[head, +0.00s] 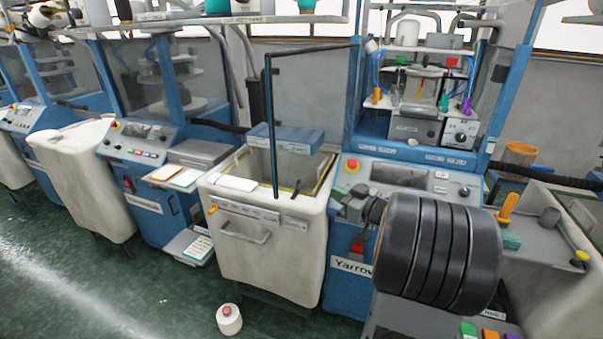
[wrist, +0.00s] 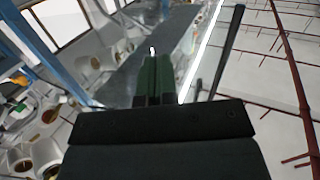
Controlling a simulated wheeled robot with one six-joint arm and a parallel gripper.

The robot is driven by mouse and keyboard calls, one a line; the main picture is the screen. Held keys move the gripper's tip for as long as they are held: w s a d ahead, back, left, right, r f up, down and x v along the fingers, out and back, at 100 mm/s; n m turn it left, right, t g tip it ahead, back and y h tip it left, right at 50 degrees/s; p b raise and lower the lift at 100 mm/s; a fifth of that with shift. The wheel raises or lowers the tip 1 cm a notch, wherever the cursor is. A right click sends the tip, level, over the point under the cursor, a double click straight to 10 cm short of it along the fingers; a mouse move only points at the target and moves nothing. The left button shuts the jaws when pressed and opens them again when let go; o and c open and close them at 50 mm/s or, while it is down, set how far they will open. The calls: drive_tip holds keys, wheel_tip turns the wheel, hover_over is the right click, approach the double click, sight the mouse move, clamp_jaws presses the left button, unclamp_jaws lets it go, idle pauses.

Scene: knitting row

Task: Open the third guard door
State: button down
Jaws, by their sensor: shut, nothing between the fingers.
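The third machine, with a blue frame (head: 352,95) and a label reading "Yarrow" at its base, has an uncovered front with its inner parts showing. A black-edged, see-through guard door (head: 271,110) stands swung out to the left from that frame, over the white bin. My gripper (head: 345,198) is low in front of the machine's control panel, right of the door's lower free edge and apart from it. In the wrist view my gripper (wrist: 152,65) shows dark green fingers closed together, empty. A dark bar (wrist: 228,50) beside them may be a door edge.
A white bin (head: 265,255) stands left of the machine. A control panel (head: 410,178) with a red button is below the opening. A yarn cone (head: 229,319) lies on the green floor (head: 130,285). Another bin with tools (head: 560,240) is at right.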

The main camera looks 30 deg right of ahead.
drive_tip(key=s+n+y, duration=0.1)
drive_tip(key=s+y, duration=0.2)
drive_tip(key=p, duration=0.4)
approach(294, 178)
drive_tip(key=shift+g, duration=0.4)
drive_tip(key=x, duration=0.7)
drive_tip(key=shift+w+r, duration=0.2)
drive_tip(key=shift+w, duration=0.1)
